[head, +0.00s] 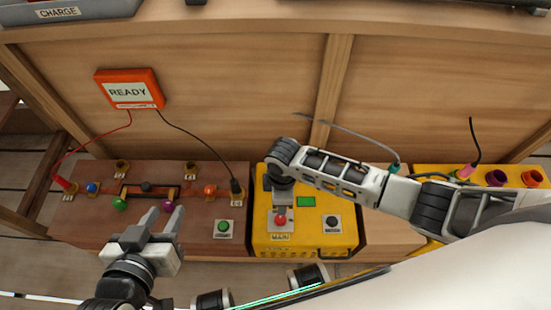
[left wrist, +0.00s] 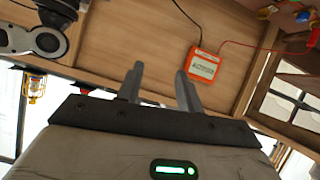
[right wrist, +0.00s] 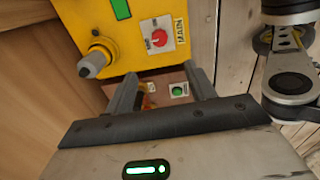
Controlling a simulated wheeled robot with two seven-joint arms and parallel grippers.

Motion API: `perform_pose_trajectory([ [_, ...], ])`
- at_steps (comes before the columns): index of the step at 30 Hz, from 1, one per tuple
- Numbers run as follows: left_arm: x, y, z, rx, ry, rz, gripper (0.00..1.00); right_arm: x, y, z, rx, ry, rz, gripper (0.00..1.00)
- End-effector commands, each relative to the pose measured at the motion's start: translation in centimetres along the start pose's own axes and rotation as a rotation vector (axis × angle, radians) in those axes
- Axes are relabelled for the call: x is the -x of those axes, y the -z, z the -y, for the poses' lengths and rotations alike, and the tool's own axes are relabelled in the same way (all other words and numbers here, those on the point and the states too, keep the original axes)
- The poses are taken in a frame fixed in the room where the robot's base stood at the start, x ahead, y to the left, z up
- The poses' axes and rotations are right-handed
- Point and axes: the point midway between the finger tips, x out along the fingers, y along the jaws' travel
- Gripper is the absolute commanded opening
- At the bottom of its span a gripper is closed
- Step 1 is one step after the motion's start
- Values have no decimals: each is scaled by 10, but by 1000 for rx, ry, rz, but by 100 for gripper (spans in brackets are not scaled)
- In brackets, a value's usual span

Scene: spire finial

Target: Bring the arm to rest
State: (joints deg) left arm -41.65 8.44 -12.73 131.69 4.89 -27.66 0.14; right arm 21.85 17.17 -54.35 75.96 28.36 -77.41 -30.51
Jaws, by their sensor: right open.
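My left gripper (head: 166,212) is open and empty in the head view, above the front edge of the brown wooden panel (head: 75,222). Its two fingers also stand apart in the left wrist view (left wrist: 160,82), with nothing between them. My right arm (head: 340,172) reaches in from the right over the yellow box (head: 345,205) and bends near the red knob (head: 281,220). My right gripper (right wrist: 161,88) shows in the right wrist view with its fingers apart and nothing held. I cannot make out its fingers in the head view.
An orange READY box (head: 129,90) is on the back board, with red and black leads running down to the brown panel. A green button (head: 223,227) sits between the left gripper and the yellow box. Coloured sockets (head: 495,178) and cables are at the right.

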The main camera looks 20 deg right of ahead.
Motion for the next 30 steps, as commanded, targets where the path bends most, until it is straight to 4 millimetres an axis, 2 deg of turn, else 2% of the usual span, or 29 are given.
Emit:
perform_pose_trajectory([
  [7,0,1,0,0,0,1,36,1,2,2,-3,0,-9,55],
  [11,5,8,-1,0,1,5,36,10,21,23,-57,-6,-114,55],
  [14,11,18,-3,-1,3,15,36,33,46,48,-180,-24,-291,55],
  [15,13,20,-3,-1,4,22,36,48,55,57,-252,-38,-374,55],
  [18,16,25,-3,-5,9,43,36,90,60,67,-463,-94,-570,55],
  [20,17,29,-2,-7,12,51,36,116,52,68,-592,-138,-668,55],
  [24,21,34,-1,-8,20,69,36,172,11,63,-841,-268,-829,55],
  [27,21,35,-1,-8,24,79,36,201,-20,61,-949,-354,-893,55],
  [30,20,35,0,-9,26,83,36,219,-39,60,-1005,-411,-928,55],
])
